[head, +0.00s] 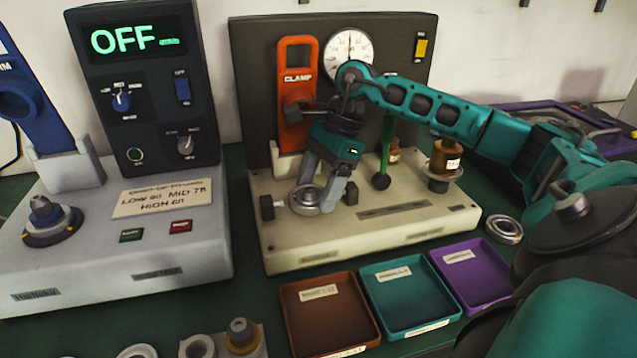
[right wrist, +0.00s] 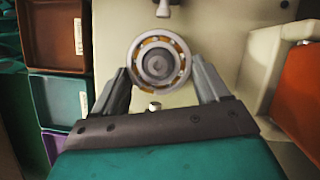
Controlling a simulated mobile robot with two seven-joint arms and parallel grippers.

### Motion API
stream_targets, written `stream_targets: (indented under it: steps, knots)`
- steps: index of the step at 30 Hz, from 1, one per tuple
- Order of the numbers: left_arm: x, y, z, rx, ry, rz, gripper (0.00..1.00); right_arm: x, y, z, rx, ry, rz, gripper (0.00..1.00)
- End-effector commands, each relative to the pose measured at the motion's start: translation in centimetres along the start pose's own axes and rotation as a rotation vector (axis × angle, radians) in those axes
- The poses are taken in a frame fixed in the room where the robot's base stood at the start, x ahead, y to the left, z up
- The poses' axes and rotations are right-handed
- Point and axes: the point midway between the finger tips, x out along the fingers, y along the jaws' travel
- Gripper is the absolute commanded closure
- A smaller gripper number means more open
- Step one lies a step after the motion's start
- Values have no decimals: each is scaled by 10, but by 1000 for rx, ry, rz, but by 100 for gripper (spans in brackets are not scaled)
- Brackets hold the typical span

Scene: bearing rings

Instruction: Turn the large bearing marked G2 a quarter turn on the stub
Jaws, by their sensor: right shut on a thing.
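A large bearing (head: 306,201) sits on the stub of the cream fixture (head: 290,250), low at its front left. In the right wrist view the bearing (right wrist: 160,48) shows a steel ring with amber parts between its races, and the round grey stub end (right wrist: 160,64) in its middle. I cannot read a G2 mark on it. My right gripper (head: 326,202) comes down from above with its fingers on opposite sides of the bearing; it also shows in the right wrist view (right wrist: 161,80). It is shut on the bearing. My left gripper is not in view.
An orange clamp lever (head: 296,90) and a dial gauge (head: 348,52) stand behind my right gripper. Brown (head: 329,310), teal (head: 410,290) and purple (head: 470,272) trays lie in front. A loose bearing (head: 504,229) lies at right. A grey heater unit showing OFF (head: 130,80) stands left.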

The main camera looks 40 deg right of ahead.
Motion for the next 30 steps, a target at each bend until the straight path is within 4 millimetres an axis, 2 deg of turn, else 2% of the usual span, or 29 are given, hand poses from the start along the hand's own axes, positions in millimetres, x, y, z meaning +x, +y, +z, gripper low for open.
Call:
stream_targets:
  steps: [1, 15, 16, 24, 30]
  knots:
    - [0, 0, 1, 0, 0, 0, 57, 5, 2, -2, 2, 5, 10, 77]
    - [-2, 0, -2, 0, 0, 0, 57, 5, 0, -3, -76, 7, 44, 76]
    - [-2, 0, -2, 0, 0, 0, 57, 5, 0, -3, -76, 7, 44, 24]
    - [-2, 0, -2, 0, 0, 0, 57, 3, -1, -2, -77, 4, 38, 0]
    - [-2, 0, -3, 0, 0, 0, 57, 2, -1, -2, -76, 4, 37, 0]
